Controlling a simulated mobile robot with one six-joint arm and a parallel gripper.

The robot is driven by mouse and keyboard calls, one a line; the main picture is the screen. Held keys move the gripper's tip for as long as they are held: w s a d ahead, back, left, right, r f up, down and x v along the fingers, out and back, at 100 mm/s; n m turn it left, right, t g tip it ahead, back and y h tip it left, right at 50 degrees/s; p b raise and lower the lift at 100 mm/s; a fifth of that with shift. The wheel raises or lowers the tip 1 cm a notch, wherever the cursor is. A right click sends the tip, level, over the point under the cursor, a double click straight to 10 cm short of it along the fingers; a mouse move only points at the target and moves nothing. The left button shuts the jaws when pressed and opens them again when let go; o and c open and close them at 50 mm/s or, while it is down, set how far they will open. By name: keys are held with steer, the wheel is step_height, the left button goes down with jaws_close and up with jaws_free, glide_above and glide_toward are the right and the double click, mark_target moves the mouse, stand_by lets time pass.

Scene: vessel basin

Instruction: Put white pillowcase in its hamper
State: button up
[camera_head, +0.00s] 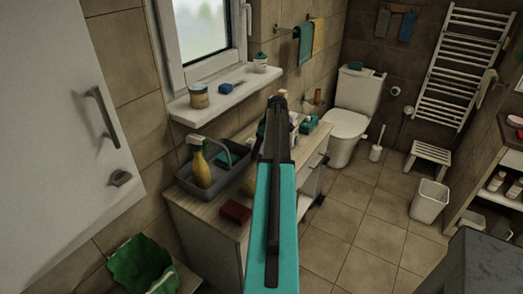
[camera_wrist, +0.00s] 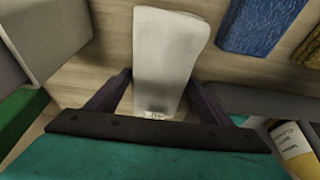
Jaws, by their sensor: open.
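A white folded or flat item (camera_wrist: 172,45), which looks like the white pillowcase, lies on a wooden top in the wrist view. A small marking shows at its lower end. My gripper (camera_wrist: 160,78) is open, with one dark finger on each side of the item; I cannot tell whether they touch it. In the head view my teal arm hides most of this spot. A white bin (camera_head: 428,203) stands on the floor at the right, and a green, crumpled-looking container (camera_head: 140,266) is at the lower left. I cannot tell which is the hamper.
The counter holds a grey caddy (camera_head: 218,172) with a yellow spray bottle (camera_head: 201,172) and a red block (camera_head: 236,212). In the wrist view, blue (camera_wrist: 257,25) and dark yellow (camera_wrist: 308,45) cloth-like items lie close by. The tiled floor (camera_head: 365,225) has free room.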

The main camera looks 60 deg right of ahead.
steer(key=c, duration=1.1)
steer(key=shift+r, duration=0.15)
steer(key=shift+r+b, duration=1.45)
steer(key=shift+r, duration=3.45)
